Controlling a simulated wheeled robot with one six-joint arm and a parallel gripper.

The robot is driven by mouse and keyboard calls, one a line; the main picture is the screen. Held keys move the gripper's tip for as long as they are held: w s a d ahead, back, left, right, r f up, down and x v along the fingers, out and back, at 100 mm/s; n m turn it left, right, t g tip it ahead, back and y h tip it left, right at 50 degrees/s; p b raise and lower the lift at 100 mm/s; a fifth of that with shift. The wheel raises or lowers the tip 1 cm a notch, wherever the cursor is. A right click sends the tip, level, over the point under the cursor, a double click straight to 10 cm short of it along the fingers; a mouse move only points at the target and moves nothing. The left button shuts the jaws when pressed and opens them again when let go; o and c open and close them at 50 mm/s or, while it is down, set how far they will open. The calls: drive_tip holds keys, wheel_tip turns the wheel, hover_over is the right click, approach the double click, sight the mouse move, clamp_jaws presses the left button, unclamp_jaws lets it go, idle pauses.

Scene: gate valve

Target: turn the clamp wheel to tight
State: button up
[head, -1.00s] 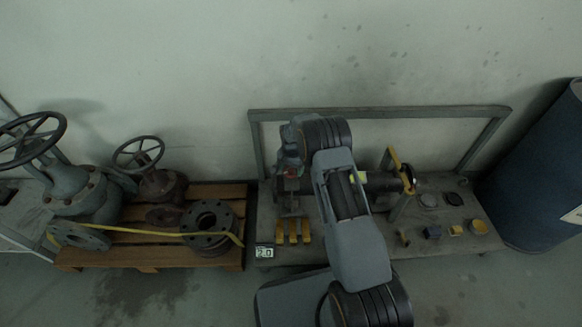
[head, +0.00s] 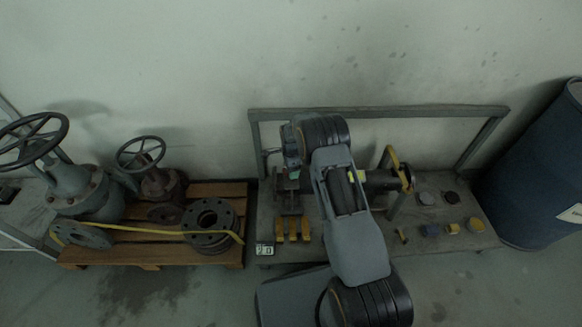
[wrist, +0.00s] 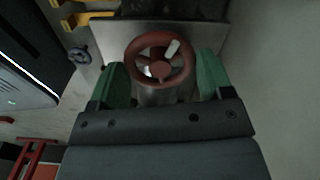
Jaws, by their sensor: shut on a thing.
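The red clamp wheel (wrist: 160,58) shows in the wrist view, with a pale mark at the upper right of its rim. My gripper (wrist: 162,78) has one green finger on each side of the wheel and is shut on it. A metal block shows behind the wheel. In the head view, my gripper (head: 292,176) is at the left part of the bench (head: 340,248), and my own arm hides most of the wheel there.
A dark pipe with a yellow bracket (head: 398,167) stands right of my arm. Several small parts lie on the bench's right side. Yellow blocks (head: 292,229) and a small display (head: 264,249) sit at the front left. A pallet (head: 150,254) with valves is left; a blue drum (head: 540,175) is right.

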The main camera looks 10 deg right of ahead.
drive_tip(key=shift+m, duration=0.9)
drive_tip(key=o, duration=0.9)
drive_tip(key=shift+o, duration=0.2)
wheel_tip(320, 180, up, 14)
drive_tip(key=p, duration=0.4)
drive_tip(key=shift+p, duration=0.35)
drive_tip(key=shift+f, duration=0.1)
